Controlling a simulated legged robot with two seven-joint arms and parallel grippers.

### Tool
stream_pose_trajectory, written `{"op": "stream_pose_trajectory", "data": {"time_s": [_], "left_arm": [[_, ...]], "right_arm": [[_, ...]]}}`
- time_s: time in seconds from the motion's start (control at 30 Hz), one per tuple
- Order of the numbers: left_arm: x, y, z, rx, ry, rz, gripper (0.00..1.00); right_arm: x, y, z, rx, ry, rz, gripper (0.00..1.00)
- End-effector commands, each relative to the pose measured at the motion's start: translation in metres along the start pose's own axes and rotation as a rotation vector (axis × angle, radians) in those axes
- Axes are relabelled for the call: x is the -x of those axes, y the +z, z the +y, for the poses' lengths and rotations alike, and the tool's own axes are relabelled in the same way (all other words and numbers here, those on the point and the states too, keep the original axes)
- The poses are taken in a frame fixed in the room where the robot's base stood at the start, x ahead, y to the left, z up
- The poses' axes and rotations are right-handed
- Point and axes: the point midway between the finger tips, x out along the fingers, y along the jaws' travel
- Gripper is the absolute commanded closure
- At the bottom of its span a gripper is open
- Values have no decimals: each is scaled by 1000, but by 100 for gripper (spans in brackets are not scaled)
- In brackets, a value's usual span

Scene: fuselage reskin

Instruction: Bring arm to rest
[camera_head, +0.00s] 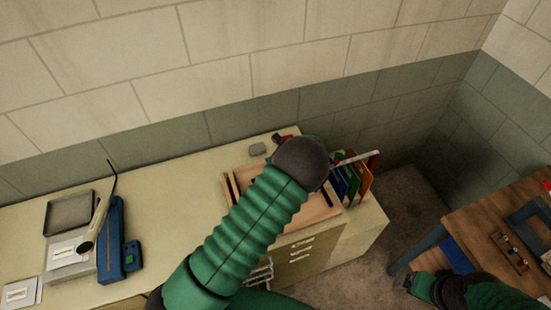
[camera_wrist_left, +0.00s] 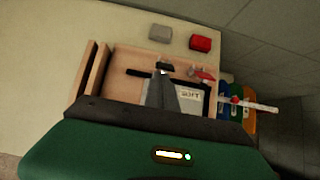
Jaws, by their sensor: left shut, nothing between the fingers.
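My left arm (camera_head: 248,222) is green and reaches from the bottom of the head view over a wooden tray (camera_head: 320,222) on the counter. Its fingers are hidden there behind the wrist. In the left wrist view my left gripper (camera_wrist_left: 164,74) is shut and empty. It points over the same tray (camera_wrist_left: 122,60), in front of a dark-framed white card with lettering (camera_wrist_left: 192,95); whether it touches anything I cannot tell. My right gripper (camera_head: 411,283) is low at the right of the head view, beside the wooden table; its finger opening is unclear.
Upright coloured folders (camera_head: 352,178) stand at the tray's right. A grey block (camera_wrist_left: 160,33) and a red block (camera_wrist_left: 201,43) lie behind it. A blue device (camera_head: 112,240) stands on the counter (camera_head: 170,220) at left. A wooden table (camera_head: 480,225) with items is at right.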

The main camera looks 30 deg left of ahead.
Motion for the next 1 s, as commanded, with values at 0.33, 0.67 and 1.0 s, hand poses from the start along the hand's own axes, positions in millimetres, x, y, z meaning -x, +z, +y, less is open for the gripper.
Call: {"op": "stream_pose_trajectory", "data": {"time_s": [0.33,0.67,1.0], "left_arm": [[-2,-3,4,16,1,5,100],[40,-127,66,1270,171,283,100],[111,-250,115,2237,516,480,100]], "right_arm": [[-4,1,0,1,0,0,15],[-136,32,0,0,0,-1,15],[-210,49,0,0,0,0,15]]}}
